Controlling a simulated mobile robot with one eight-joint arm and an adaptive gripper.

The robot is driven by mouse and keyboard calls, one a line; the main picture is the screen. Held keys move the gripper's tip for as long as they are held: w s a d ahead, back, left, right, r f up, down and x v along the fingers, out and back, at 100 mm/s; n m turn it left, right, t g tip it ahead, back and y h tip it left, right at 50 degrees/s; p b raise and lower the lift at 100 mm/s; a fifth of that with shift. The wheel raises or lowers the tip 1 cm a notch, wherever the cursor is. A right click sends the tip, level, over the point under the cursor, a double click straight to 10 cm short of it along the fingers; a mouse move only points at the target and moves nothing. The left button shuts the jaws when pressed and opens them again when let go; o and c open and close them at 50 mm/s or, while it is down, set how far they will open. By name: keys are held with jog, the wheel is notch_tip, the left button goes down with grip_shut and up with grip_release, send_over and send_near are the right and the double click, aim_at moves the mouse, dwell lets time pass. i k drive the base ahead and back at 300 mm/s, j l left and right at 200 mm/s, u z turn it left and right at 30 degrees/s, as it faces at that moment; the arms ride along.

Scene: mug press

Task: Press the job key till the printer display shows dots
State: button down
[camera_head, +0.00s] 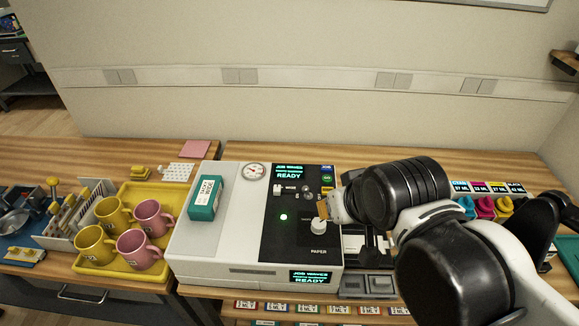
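The printer (215,245) is a white box with a black control panel on its right half. Its upper display (289,172) and its front display (310,277) both show a line of text with READY below it, with no row of dots visible. A green key (327,178) sits under a small blue JOB label at the panel's upper right. My gripper (331,208) is over the panel's right edge, below the green key in the picture and just above the white paper knob (318,227). An orange-brown piece shows at its tip. My arm hides most of the fingers.
A teal box (206,198) lies on the printer's left top. A yellow tray (125,264) with pink and yellow mugs stands at the left. Coloured ink bottles (486,207) stand at the right, partly behind my arm. A dial gauge (254,171) stands at the printer's back.

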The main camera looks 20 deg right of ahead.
aim_at(324, 168)
jog(key=i+j+z, duration=0.1)
jog(key=z, duration=0.3)
jog(key=j+z, duration=0.2)
jog(key=z, duration=0.15)
jog(key=j+z, duration=0.2)
jog(key=z, duration=0.2)
jog(key=i, duration=0.05)
